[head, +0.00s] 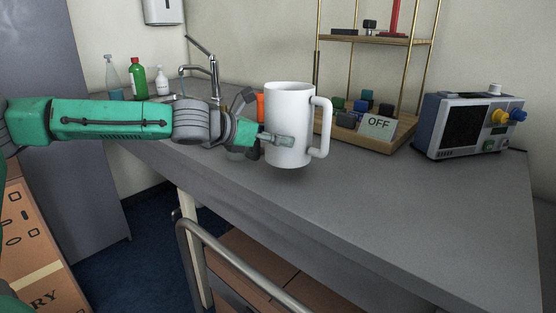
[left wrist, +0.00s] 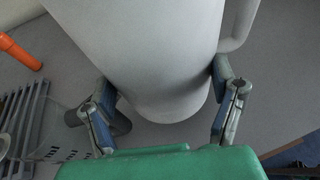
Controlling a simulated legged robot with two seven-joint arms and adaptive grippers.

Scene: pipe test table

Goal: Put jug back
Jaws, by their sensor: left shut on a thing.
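The white jug (head: 289,120) is upright near the middle of the head view, with its handle on the right. My left gripper (head: 278,140) comes in from the left and is shut around the jug's lower body. The jug appears to be held slightly above or at the grey bench; I cannot tell whether it touches. In the left wrist view, the jug (left wrist: 150,50) fills the space between the two fingers of the left gripper (left wrist: 165,95), and part of its handle shows at upper right. My right gripper is not in view.
The grey bench (head: 370,215) is clear in front and to the right. Behind the jug stand a wooden rack with an OFF sign (head: 379,123) and a blue-grey instrument (head: 467,124). A tap (head: 212,70) and bottles (head: 138,79) stand at back left. An orange object (left wrist: 20,53) lies nearby.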

